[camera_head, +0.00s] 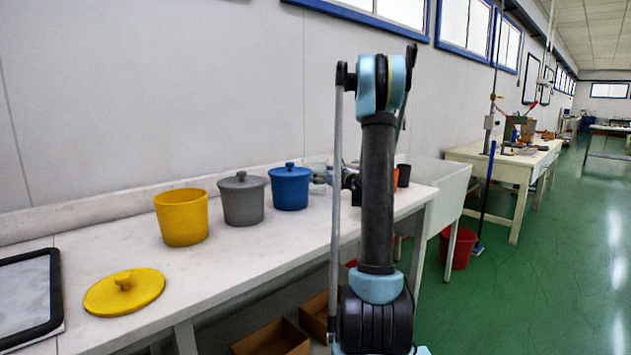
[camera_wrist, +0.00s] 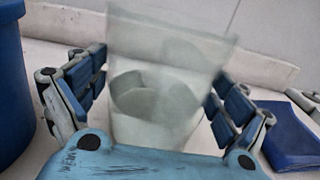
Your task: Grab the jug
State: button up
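The jug (camera_wrist: 160,65) is a clear, slightly cloudy vessel in the wrist view, wider at the top. It stands between the two blue and grey fingers of my gripper (camera_wrist: 160,85), one on each side. The fingers lie close along its walls, and I cannot tell whether both press on it. No handle of the jug shows clearly.
Yellow (camera_head: 181,220), grey (camera_head: 242,203) and blue pots (camera_head: 289,190) stand on the white table (camera_head: 235,255). The blue pot's wall is close left of my fingers in the wrist view (camera_wrist: 12,90). A folded blue item (camera_wrist: 290,138) lies at right. A yellow lid (camera_head: 124,294) lies nearer.

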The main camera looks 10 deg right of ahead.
jog(key=c, duration=0.7)
jog(key=shift+r, duration=0.15)
